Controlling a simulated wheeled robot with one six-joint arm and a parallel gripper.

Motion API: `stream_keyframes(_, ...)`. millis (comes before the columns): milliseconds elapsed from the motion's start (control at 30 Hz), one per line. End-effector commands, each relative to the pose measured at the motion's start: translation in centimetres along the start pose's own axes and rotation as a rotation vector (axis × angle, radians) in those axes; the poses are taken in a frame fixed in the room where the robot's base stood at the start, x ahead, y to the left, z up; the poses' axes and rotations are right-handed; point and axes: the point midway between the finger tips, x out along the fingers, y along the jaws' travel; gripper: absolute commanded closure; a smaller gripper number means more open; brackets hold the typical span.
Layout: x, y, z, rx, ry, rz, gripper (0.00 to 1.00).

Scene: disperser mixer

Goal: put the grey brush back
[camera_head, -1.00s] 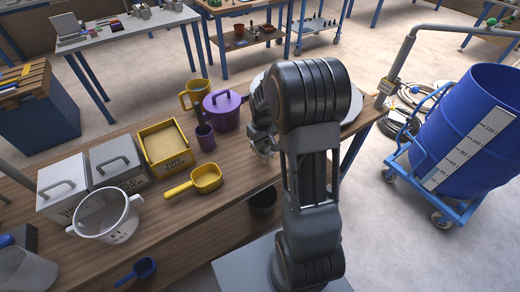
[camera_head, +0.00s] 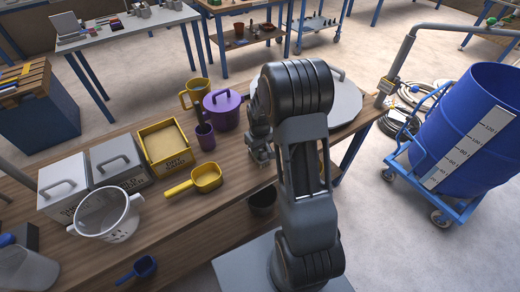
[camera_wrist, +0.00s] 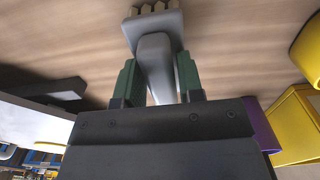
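The grey brush (camera_wrist: 155,48) shows in the wrist view, with its handle between the two green fingers of my gripper (camera_wrist: 160,82) and its pale bristles (camera_wrist: 155,5) at the top of the picture. The fingers appear to be shut on the handle. Wooden bench top lies behind the brush; whether the bristles touch it I cannot tell. In the head view, my gripper (camera_head: 262,152) is low over the bench, right of the purple pot, partly hidden by my arm. The brush cannot be made out clearly there.
On the wooden bench (camera_head: 235,170) stand a purple lidded pot (camera_head: 222,112), a purple cup (camera_head: 205,137), a yellow jug (camera_head: 194,93), a yellow bin (camera_head: 166,150), a yellow scoop (camera_head: 205,179) and a white colander (camera_head: 105,215). A round grey lid (camera_head: 347,103) lies at right.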

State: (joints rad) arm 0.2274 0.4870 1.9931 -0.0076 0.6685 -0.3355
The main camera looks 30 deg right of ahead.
Motion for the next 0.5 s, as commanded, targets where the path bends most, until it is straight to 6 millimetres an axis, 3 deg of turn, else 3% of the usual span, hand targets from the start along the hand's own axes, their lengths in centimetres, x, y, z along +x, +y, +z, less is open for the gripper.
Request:
stream_keyframes(167, -0.01, -0.01, 0.02, 0.000, -0.001, 0.000, 0.48)
stream_keyframes(500, -0.66, 0.00, -0.01, 0.000, 0.001, 0.000, 0.47)
